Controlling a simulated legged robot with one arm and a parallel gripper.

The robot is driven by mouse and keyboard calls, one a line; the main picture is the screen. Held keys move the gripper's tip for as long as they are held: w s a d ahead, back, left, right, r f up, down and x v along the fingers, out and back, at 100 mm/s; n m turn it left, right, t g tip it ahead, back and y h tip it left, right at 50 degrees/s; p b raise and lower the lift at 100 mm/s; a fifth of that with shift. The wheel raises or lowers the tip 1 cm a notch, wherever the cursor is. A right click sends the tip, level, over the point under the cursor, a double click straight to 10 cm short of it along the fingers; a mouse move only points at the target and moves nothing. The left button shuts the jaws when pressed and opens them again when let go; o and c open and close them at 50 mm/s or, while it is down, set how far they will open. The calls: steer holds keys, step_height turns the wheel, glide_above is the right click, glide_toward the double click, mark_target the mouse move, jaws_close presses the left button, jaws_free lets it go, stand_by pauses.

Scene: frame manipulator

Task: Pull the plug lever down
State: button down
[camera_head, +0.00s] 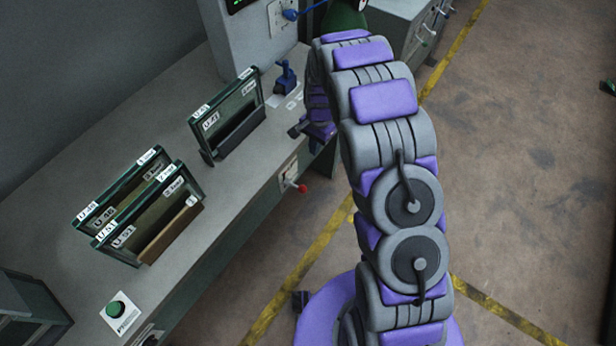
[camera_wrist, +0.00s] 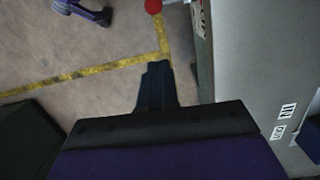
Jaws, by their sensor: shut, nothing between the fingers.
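A lever with a red ball knob (camera_head: 302,188) sticks out from a pale plate on the front face of the bench. In the wrist view the red ball (camera_wrist: 153,6) shows at the top edge, beyond my fingertips and apart from them. My gripper (camera_head: 296,130) is at the bench's front edge, farther along the bench than the red knob. In the wrist view my gripper (camera_wrist: 158,66) has its dark fingers together, with nothing between them. A blue lever (camera_head: 290,14) sits on the upright panel. My arm hides part of the bench edge.
The grey bench (camera_head: 75,263) carries several framed boards, including one framed panel (camera_head: 232,114) near my gripper. A small blue device (camera_head: 286,76) stands behind it. A green button (camera_head: 115,309) is at the near end. The floor right of my arm is clear.

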steer(key=shift+f, duration=0.15)
steer(key=b, duration=0.2)
glide_toward(303, 189)
steer(key=w+d+f, duration=0.3)
steer(key=w+f, duration=0.1)
steer(key=f, duration=0.1)
steer(key=shift+s+a+f+b, duration=0.4)
steer(key=shift+s+a+f, duration=0.7)
steer(key=shift+s, duration=0.1)
